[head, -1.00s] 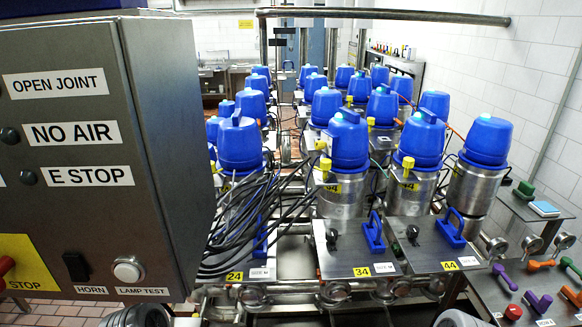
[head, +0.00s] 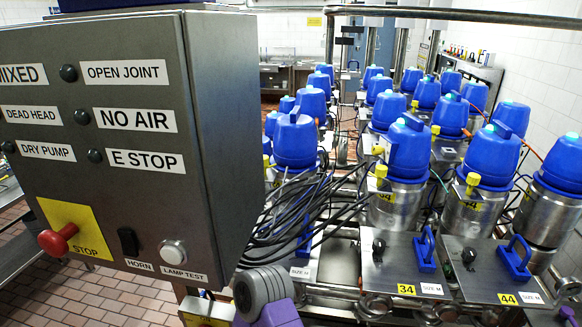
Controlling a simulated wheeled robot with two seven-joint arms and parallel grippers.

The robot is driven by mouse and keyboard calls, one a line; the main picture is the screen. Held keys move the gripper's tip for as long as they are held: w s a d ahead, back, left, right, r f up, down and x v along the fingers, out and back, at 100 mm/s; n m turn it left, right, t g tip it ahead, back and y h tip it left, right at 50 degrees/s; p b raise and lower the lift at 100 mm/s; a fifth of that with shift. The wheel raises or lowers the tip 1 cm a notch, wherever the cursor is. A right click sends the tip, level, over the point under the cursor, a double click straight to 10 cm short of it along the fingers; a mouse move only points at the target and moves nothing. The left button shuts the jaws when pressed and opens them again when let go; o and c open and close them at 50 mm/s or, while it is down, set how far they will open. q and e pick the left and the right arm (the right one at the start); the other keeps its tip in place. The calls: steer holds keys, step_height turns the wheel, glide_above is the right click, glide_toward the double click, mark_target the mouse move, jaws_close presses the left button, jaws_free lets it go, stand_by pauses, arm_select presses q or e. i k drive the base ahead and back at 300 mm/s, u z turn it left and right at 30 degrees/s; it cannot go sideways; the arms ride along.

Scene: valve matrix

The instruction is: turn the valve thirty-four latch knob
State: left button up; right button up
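Valve thirty-four (head: 408,152) is a steel cylinder with a blue cap and a yellow 34 tag, right of the picture's middle. In front of it, a flat steel plate (head: 385,270) carries a yellow 34 label and a "SIZE M" label. A small black knob (head: 379,246) stands on this plate at the left, seemingly the latch knob. A blue handle (head: 425,250) stands on its right side. Neither gripper is in view. A grey and purple link of my arm shows at the bottom, left of the plate.
A steel control box (head: 230,130) with a red stop button (head: 58,240) fills the left. Black cables (head: 305,205) bunch between it and the valves. Plate 44 (head: 495,270), with its own knob and blue handle, lies right of plate 34. Blue-capped valves stand in rows behind.

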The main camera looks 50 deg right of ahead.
mark_target(381, 172)
steer(key=u, duration=0.5)
steer(key=k, duration=0.7)
steer(key=z, duration=1.25)
